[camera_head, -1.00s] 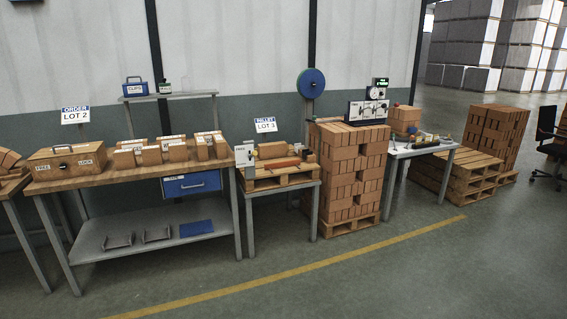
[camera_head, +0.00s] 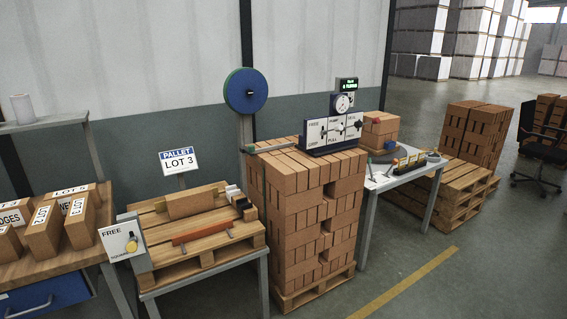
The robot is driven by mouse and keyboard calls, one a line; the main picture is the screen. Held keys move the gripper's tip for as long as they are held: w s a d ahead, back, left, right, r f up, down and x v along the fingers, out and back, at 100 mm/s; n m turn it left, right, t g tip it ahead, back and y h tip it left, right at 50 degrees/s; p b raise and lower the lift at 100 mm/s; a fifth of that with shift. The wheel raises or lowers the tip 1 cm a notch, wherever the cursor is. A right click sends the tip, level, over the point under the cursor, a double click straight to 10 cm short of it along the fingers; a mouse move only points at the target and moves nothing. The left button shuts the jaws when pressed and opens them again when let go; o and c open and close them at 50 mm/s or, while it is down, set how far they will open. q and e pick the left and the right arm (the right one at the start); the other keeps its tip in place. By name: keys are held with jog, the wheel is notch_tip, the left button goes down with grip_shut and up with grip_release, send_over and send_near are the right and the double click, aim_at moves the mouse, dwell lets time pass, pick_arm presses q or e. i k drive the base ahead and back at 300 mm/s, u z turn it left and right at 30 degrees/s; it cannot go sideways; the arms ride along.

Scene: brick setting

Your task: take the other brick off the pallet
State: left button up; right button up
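A small wooden pallet (camera_head: 200,255) lies on a grey metal stand in the left-middle of the head view, under a sign reading "PALLET LOT 3" (camera_head: 178,160). A tan brick (camera_head: 195,201) lies lengthwise on the back part of the pallet. A thinner reddish-orange bar (camera_head: 202,232) lies in front of it, apart from it. A small group of dark and light pieces (camera_head: 240,200) sits at the pallet's right end; I cannot tell exactly what they are. Neither of my grippers shows.
A tall brick stack (camera_head: 300,215) stands right of the pallet, with a panel of dials and switches (camera_head: 334,134) on top. A white "FREE" board (camera_head: 124,241) stands at the pallet's left. Labelled bricks (camera_head: 78,219) stand on the left bench. Open floor lies at front right.

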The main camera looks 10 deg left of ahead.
aim_at(189, 202)
jog(key=u, duration=0.3)
jog(key=i, duration=2.15)
jog(key=u, duration=0.4)
